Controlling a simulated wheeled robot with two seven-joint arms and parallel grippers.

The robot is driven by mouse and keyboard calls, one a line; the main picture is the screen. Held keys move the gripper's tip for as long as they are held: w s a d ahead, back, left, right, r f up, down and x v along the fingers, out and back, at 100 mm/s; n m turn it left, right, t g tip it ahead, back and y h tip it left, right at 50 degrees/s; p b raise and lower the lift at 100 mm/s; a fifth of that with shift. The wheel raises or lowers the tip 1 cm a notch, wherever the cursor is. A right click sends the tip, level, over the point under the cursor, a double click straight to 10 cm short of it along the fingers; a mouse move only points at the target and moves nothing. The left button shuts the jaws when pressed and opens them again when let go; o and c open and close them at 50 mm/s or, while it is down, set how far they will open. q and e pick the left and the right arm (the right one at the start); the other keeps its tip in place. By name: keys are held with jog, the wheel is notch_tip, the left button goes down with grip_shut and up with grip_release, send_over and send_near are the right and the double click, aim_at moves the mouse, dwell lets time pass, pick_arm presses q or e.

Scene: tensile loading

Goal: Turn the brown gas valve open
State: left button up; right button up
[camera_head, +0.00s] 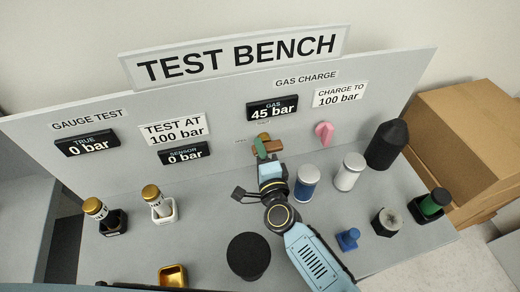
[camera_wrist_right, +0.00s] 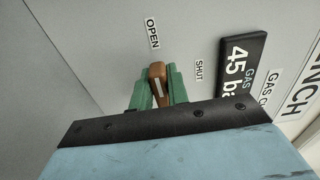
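The brown gas valve (camera_head: 274,146) is on the upright panel below the gas display, which reads 45 bar. In the right wrist view its brown handle (camera_wrist_right: 157,82), with a pale stripe, points between the OPEN label (camera_wrist_right: 152,33) and the SHUT label (camera_wrist_right: 199,71). My right gripper (camera_head: 262,148) is at the valve. In the right wrist view its green fingers (camera_wrist_right: 159,90) lie on both sides of the handle and appear to touch it. The fingers hide part of the valve. My left gripper is not in view.
A pink handle (camera_head: 324,132) is right of the valve. Blue-banded (camera_head: 307,183) and white (camera_head: 349,172) cylinders stand close to my right arm. A black cylinder (camera_head: 248,256) stands in front. Gold-capped gauges (camera_head: 158,203) sit in holders at left. Cardboard boxes (camera_head: 465,140) are at right.

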jog(key=o, duration=0.4)
jog(key=shift+o, duration=0.2)
